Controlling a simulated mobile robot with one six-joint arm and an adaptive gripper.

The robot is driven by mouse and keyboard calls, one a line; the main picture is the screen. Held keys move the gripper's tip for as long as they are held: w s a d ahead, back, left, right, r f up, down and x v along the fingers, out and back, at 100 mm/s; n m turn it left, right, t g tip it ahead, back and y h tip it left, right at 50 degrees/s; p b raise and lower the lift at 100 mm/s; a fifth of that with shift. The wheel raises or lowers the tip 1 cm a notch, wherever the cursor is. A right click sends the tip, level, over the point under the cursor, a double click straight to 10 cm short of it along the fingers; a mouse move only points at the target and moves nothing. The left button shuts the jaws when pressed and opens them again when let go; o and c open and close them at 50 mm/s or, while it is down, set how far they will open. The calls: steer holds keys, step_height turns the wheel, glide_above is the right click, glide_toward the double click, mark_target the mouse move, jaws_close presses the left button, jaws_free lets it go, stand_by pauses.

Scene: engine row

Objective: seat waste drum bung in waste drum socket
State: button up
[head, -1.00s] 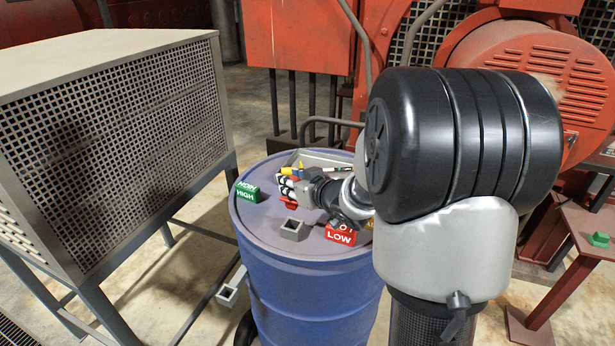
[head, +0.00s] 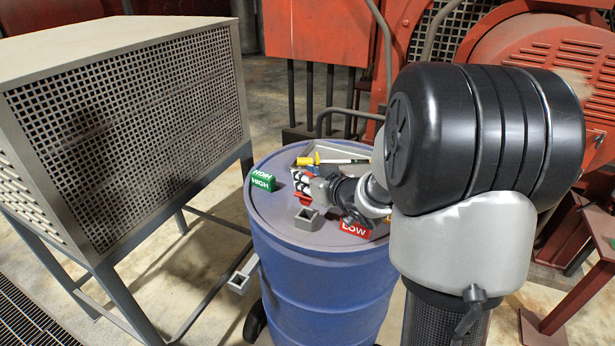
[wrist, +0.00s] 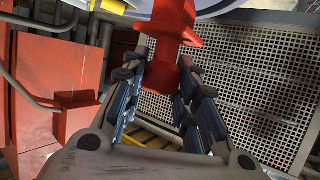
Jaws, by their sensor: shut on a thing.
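The waste drum (head: 315,290) is blue and stands upright in the middle of the head view. A grey, square, open-topped socket (head: 307,218) is on its lid, near the front edge. My gripper (head: 303,188) is above the lid, just behind the socket in the picture. It is shut on a red bung, which shows between the fingers in the wrist view (wrist: 173,38). In the head view, red shows beneath the fingers, apart from the socket. My gripper's fingers also show in the wrist view (wrist: 170,95). The bung's lower end is hard to make out.
On the lid stand a green HIGH block (head: 262,181), a red LOW block (head: 355,229) partly behind my wrist, and a grey tray (head: 330,152) with a yellow-handled screwdriver (head: 306,161). A mesh-sided cabinet (head: 130,125) stands left. Red machinery (head: 310,40) is behind.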

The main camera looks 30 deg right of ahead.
mark_target(308, 199)
steer(key=shift+f+b, duration=2.65)
steer(key=shift+f, duration=0.85)
steer(key=o, duration=1.2)
steer(key=v, duration=1.2)
